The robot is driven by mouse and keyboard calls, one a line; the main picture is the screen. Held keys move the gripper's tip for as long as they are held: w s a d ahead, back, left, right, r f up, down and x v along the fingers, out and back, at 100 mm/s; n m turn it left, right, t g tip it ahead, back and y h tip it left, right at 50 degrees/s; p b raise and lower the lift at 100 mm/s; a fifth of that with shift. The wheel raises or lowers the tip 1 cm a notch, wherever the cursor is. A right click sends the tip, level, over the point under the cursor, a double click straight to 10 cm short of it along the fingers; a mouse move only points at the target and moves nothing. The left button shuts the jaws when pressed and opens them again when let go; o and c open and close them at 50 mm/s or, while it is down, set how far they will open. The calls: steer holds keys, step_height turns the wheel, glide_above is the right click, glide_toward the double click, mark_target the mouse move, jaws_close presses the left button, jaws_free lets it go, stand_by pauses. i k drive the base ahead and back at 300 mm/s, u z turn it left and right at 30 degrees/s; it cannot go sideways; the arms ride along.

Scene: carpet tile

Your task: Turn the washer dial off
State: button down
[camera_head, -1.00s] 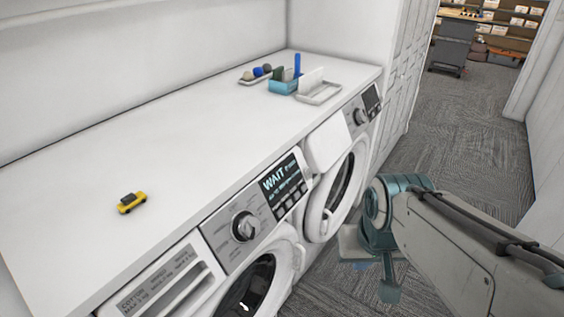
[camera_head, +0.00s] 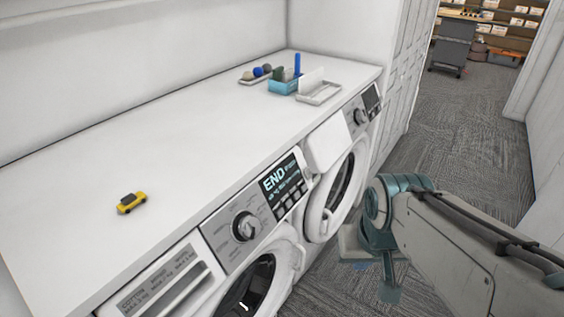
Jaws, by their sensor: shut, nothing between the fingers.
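The washer dial (camera_head: 246,227) is a round silver knob on the control panel of the near front-loading washer (camera_head: 215,240). Its display (camera_head: 280,178) is lit and reads END. A second dial (camera_head: 360,117) is on the far machine (camera_head: 335,190), whose display is dark. My arm comes in from the lower right and bends at a teal joint right of the machines, well apart from the near dial. Nothing touches either dial. I cannot make out my gripper's fingers; they are out of sight beyond the bend of the arm.
Carpet floor (camera_head: 440,150) to the right is clear.

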mark_target(249, 227)
steer(key=z, duration=0.75)
steer(key=k, duration=0.35)
steer(key=u, duration=1.35)
